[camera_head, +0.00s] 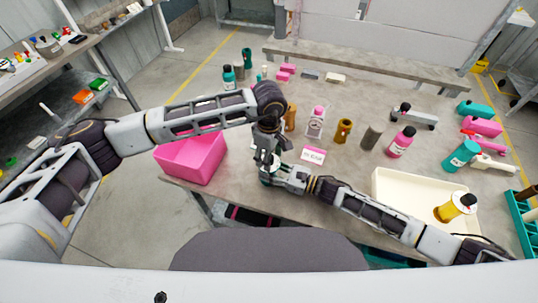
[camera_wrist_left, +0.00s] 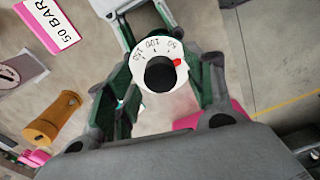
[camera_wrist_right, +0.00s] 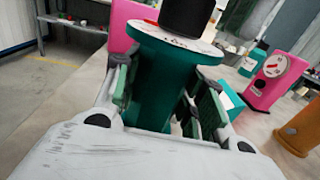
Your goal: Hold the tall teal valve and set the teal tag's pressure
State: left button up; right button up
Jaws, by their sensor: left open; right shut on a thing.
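The tall teal valve (camera_wrist_right: 160,85) stands upright between the fingers of my right gripper (camera_wrist_right: 155,105), which is shut on its body. Its white dial (camera_wrist_left: 148,72) and black knob (camera_wrist_left: 160,74) face up in the left wrist view. A red mark on the dial sits just past the 50. My left gripper (camera_wrist_left: 160,95) is open above the valve, its fingers on either side of the dial. In the head view both grippers mostly hide the valve. A pink-edged tag (camera_wrist_left: 50,22) reads 50 BAR. A teal and white piece (camera_wrist_right: 230,93) is partly hidden; I cannot tell whether it is the teal tag.
A pink bin (camera_head: 183,163) stands left of the grippers. Brown valves (camera_head: 343,131), a pink bottle (camera_head: 401,143) and a grey cylinder (camera_head: 372,136) stand to the right. A cream tray (camera_head: 376,184) is at the right front, beyond my right forearm.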

pick_arm(q)
jog(key=c, duration=1)
jog(key=shift+c, duration=0.2)
